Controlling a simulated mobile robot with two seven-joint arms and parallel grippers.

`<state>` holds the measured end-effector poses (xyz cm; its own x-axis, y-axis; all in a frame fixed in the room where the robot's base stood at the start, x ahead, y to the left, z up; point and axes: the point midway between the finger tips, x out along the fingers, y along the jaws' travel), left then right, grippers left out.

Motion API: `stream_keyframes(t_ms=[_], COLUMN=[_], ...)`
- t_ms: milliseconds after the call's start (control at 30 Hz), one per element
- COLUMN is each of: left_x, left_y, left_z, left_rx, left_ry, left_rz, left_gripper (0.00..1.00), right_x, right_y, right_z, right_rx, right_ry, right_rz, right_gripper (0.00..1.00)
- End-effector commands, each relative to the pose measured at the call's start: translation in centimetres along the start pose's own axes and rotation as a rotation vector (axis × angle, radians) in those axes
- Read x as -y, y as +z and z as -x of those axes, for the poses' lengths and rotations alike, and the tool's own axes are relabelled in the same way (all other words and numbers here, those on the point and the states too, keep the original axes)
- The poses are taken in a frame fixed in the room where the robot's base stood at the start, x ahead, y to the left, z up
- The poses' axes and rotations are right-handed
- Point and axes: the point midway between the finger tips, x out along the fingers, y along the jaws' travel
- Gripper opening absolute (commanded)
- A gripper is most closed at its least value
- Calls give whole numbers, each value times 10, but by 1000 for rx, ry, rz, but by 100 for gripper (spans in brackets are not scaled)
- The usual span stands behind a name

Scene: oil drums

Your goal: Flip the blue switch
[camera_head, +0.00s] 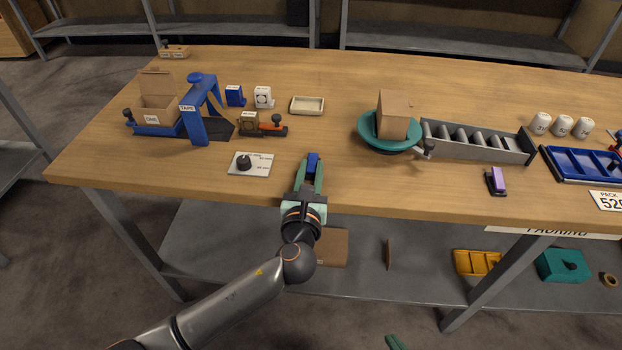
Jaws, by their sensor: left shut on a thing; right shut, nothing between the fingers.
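My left gripper (312,166) reaches over the table's front edge, with its green fingers shut on a small blue thing (313,158), which appears to be the blue switch. The fingers hide most of it, so I cannot tell its position or whether it has a base. A green tip at the bottom edge appears to be my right gripper (393,342), shut and empty, well below and to the right of the left one. Most of it is out of frame.
A grey plate with a black knob (248,163) lies left of my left gripper. A teal dish (373,135) carries a cardboard box (395,112). A purple switch-like piece (497,181) stands at the right. A blue tape frame (196,120) is at the left.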

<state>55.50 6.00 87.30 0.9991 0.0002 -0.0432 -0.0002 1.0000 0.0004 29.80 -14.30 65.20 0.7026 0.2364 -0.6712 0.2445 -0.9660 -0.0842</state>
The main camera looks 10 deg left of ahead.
Motion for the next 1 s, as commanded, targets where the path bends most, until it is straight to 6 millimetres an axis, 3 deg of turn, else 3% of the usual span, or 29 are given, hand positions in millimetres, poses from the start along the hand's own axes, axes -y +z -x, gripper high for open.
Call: stream_keyframes(t_ms=[400,433,667,1000], left_x=[0,0,0,0], left_y=[0,0,0,-1], left_z=[0,0,0,4], left_rx=[24,24,23,22], left_ry=[0,0,0,-1], left_rz=[1,1,0,0], left_gripper=[0,30,56,57], right_x=[4,4,2,1], right_y=[-2,-2,-2,0], right_z=[-3,-3,-3,-2], right_rx=[-2,-2,-5,-1], right_ry=[-11,-11,-7,-5], right_rz=[10,10,10,9], right_gripper=[0,0,0,0])
